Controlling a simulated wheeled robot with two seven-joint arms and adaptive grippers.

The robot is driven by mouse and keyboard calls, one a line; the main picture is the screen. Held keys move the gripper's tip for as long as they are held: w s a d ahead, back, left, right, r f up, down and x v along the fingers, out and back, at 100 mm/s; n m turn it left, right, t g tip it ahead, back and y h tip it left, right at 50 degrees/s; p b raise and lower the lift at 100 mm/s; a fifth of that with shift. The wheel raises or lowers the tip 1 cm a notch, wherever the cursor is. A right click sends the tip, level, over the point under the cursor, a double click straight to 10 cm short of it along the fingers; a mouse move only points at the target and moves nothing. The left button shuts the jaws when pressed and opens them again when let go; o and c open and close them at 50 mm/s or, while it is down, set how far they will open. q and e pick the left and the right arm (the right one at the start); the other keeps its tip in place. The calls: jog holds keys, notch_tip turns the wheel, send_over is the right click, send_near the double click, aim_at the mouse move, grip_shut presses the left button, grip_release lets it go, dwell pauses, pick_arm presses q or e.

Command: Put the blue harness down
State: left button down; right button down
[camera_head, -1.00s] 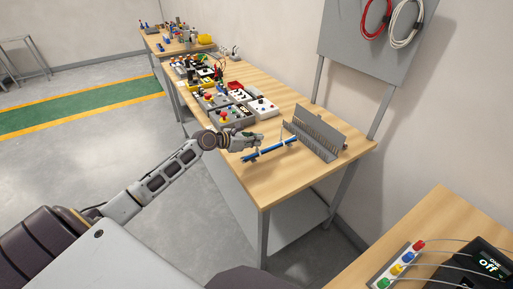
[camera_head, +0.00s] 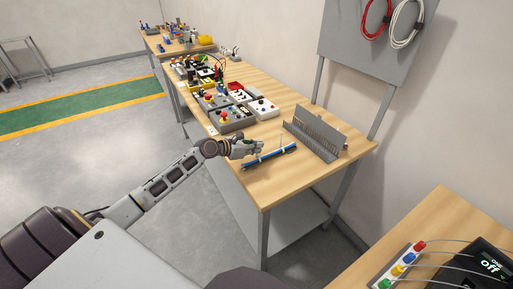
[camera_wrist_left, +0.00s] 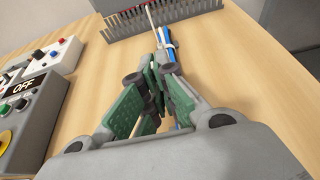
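The blue harness (camera_head: 272,157) is a thin blue bundle with pale ties. It lies low along the wooden table's near part, a dark shadow close against it. My right gripper is not in view.
A grey comb-like rack (camera_head: 315,132) stands just behind the harness. Control boxes with coloured buttons (camera_head: 228,113) crowd the table further left. The table's front corner (camera_head: 268,195) is bare. Another table (camera_head: 440,225) with a device is at lower right.

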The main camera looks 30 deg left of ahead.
pick_arm(q)
jog(key=c, duration=2.2)
grip_release()
jog(key=o, duration=0.6)
jog(key=shift+c, duration=0.2)
jog(key=v, duration=1.2)
